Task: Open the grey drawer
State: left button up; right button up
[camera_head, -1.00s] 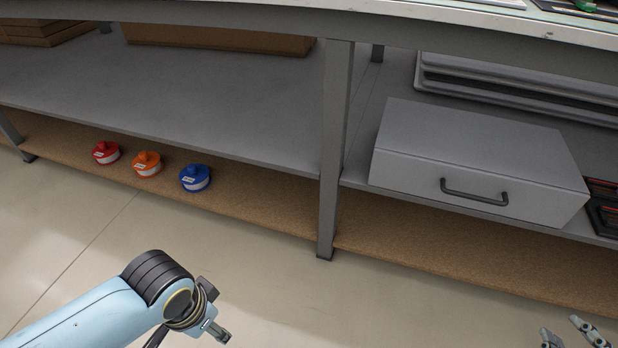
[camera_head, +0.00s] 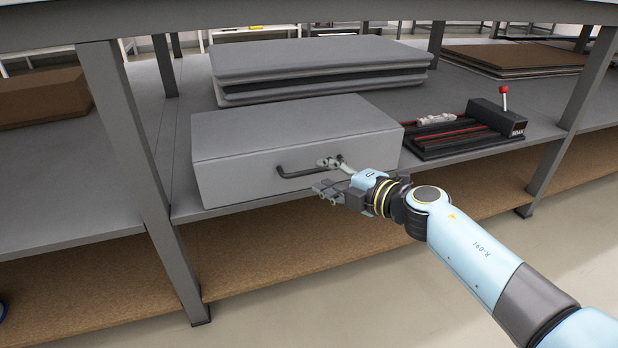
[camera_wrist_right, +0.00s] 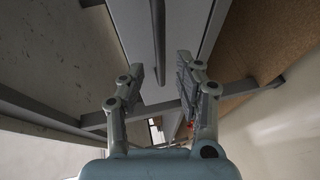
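The grey drawer (camera_head: 235,177) is a box on the shelf with its front face flush, so it looks shut. Its dark bar handle (camera_head: 290,174) runs sideways across the front. My right gripper (camera_head: 319,176) is at the right end of the handle, with one finger above the other. Its fingers are apart. In the right wrist view the handle (camera_wrist_right: 158,38) lies between the two open fingers (camera_wrist_right: 161,68), with a gap on each side. My left gripper is not in view.
A black device with a red-knobbed lever (camera_head: 497,115) stands right of the drawer. Stacked grey panels (camera_head: 320,62) lie behind it. A grey table leg (camera_head: 140,170) stands to the left. The floor (camera_head: 400,290) in front is clear.

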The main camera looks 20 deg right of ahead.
aim_at(315, 172)
jog(key=b+x, duration=0.1)
jog(key=x, duration=0.3)
jog(key=shift+w+a+f, duration=0.1)
jog(key=shift+w+f, duration=0.05)
grip_shut()
dwell(0.4)
